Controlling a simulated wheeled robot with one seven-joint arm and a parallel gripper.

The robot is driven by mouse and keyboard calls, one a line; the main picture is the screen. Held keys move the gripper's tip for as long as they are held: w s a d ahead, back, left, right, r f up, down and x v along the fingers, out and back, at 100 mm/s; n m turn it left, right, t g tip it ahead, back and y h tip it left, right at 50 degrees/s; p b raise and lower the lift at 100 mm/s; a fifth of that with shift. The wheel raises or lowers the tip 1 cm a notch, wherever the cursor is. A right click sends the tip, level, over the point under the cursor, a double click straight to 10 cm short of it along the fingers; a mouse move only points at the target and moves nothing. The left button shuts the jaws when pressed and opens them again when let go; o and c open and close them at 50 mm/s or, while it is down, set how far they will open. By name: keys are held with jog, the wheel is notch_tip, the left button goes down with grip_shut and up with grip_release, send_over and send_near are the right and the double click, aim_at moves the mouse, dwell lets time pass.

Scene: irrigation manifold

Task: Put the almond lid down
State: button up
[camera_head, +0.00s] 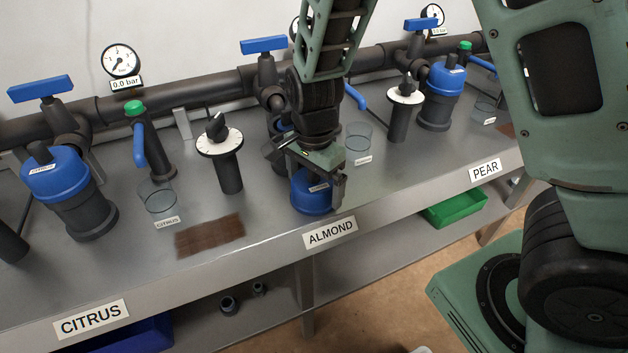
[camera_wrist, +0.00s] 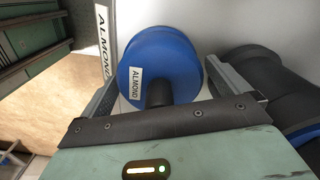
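The almond lid (camera_head: 311,196) is a round blue lid with a white ALMOND tag. It is over the front strip of the grey bench, behind the ALMOND edge label. In the wrist view the lid (camera_wrist: 178,70) shows its blue face and a dark central knob pointing toward my gripper (camera_wrist: 160,85). One finger is on each side of the lid, and the fingertips meet its rim. In the head view my gripper (camera_head: 312,172) points down over the lid. I cannot tell whether the lid's underside touches the bench.
A blue-lidded CITRUS housing (camera_head: 70,190) stands at left, and a similar one (camera_head: 440,95) toward PEAR. A brown mat (camera_head: 210,235) lies left of the lid. A clear cup (camera_head: 359,143) and a black-stemmed dial (camera_head: 404,105) stand to its right. The bench's front edge is close.

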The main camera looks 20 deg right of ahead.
notch_tip(320, 180, up, 12)
jog(key=p, duration=0.3)
jog(key=shift+s+a+r, duration=0.1)
jog(key=shift+s+r, duration=0.05)
jog(key=s+a+r+n, duration=0.1)
jog(key=s+a+n, duration=0.2)
jog(key=s+n, duration=0.7)
jog(key=s+a+r+n, duration=0.1)
jog(key=s+a+n, duration=0.2)
jog(key=s+n, duration=0.6)
jog(key=shift+s+r+n+y, duration=0.2)
jog(key=shift+s+n+y, duration=0.15)
jog(key=shift+n, duration=0.85)
